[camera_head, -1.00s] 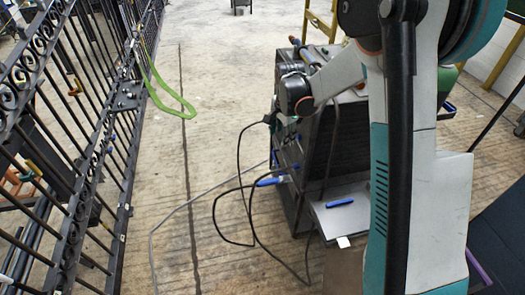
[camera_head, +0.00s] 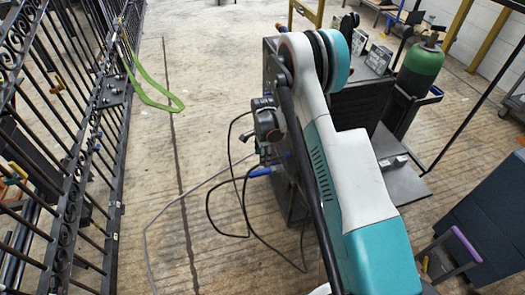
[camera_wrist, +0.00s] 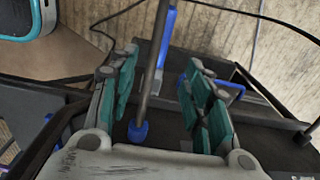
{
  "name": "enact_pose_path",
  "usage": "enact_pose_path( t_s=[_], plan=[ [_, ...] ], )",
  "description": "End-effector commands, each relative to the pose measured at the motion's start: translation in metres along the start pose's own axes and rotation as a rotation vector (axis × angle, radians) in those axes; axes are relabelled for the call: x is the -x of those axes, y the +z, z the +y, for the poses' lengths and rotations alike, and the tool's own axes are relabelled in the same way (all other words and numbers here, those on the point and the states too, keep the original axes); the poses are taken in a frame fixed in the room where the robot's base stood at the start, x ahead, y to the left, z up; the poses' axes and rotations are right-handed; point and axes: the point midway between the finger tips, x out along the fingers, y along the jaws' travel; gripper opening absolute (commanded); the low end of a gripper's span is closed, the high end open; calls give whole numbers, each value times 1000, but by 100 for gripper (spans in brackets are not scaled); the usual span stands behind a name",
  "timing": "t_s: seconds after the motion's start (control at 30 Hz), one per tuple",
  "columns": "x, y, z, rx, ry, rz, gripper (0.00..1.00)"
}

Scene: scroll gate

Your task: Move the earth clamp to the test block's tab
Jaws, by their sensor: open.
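A blue-handled piece (camera_head: 262,171), which looks like the earth clamp, sticks out at the left side of the dark cart, by the cables. In the wrist view a blue piece (camera_wrist: 166,36) shows just beyond my fingertips, beside a grey rod with a blue end (camera_wrist: 138,132). My gripper (camera_wrist: 160,75) is open, its teal-padded fingers on either side of the rod, not closed on it.
The dark cart (camera_head: 350,105) stands behind my arm, with a green cylinder (camera_head: 421,66) at its right. Black and grey cables (camera_head: 210,212) loop on the floor. A black iron gate (camera_head: 60,130) runs along the left.

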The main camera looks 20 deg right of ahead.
Motion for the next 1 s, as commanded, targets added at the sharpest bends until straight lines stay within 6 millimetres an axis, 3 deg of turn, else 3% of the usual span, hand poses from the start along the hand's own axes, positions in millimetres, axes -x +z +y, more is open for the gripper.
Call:
enact_pose_path(
  t_s=[0.03,0.2,0.5,1.0],
  plan=[
    [-14,0,0,0,0,0,45],
    [-44,0,0,1,0,0,45],
    [-86,0,0,1,-1,0,45],
    [-97,0,0,1,0,0,43]
  ],
)
